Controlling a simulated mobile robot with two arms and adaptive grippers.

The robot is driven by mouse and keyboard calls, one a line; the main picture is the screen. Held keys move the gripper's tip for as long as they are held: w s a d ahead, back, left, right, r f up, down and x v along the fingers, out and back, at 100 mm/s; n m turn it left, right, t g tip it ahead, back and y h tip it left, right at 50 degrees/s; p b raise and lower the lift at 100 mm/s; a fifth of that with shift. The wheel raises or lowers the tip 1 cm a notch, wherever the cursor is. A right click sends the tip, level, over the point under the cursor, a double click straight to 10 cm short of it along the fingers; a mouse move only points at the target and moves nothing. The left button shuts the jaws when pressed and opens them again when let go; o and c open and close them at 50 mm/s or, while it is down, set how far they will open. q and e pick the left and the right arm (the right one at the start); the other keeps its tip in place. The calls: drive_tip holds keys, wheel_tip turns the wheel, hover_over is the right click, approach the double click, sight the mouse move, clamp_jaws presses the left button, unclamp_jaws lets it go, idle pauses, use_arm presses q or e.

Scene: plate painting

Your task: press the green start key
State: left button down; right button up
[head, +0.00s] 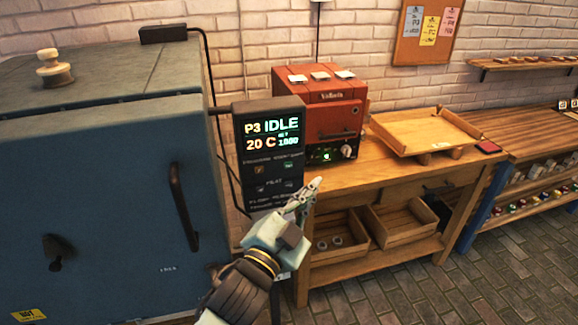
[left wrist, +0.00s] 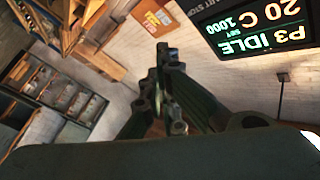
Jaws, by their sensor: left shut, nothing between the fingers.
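The control panel (head: 272,122) hangs beside the blue kiln and its display reads P3 IDLE, 20 C, set 1000. Below the display are small keys, one with a green mark (head: 289,164) and one with an orange mark (head: 259,170). I cannot tell for sure which is the start key. My left gripper (head: 314,186) is shut and empty, its fingertips just right of the panel's lower part. In the left wrist view the shut fingers (left wrist: 163,62) point away from the camera, and the panel's display (left wrist: 255,25) shows upside down at upper right. My right gripper is not in view.
The large blue kiln (head: 110,200) fills the left. A small red kiln (head: 325,110) and a wooden tray (head: 425,135) stand on the wooden bench (head: 375,178) to the right. Open boxes (head: 400,222) sit on its lower shelf. A cable runs behind the panel.

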sight(289, 165)
use_arm(q)
drive_tip(key=shift+w+a+b, duration=0.1)
drive_tip(key=shift+w+a, duration=0.3)
drive_tip(key=shift+w, duration=0.85)
drive_tip(key=shift+w+a+b, duration=0.15)
drive_tip(key=shift+w+a, duration=0.3)
drive_tip(key=shift+w, duration=0.85)
drive_tip(key=shift+w+a+b, duration=0.1)
drive_tip(key=shift+w+a, duration=0.3)
drive_tip(key=shift+w, duration=0.85)
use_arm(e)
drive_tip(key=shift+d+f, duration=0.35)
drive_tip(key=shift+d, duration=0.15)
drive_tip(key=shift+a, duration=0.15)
use_arm(q)
drive_tip(key=shift+w+a, duration=0.15)
drive_tip(key=shift+w, duration=0.25)
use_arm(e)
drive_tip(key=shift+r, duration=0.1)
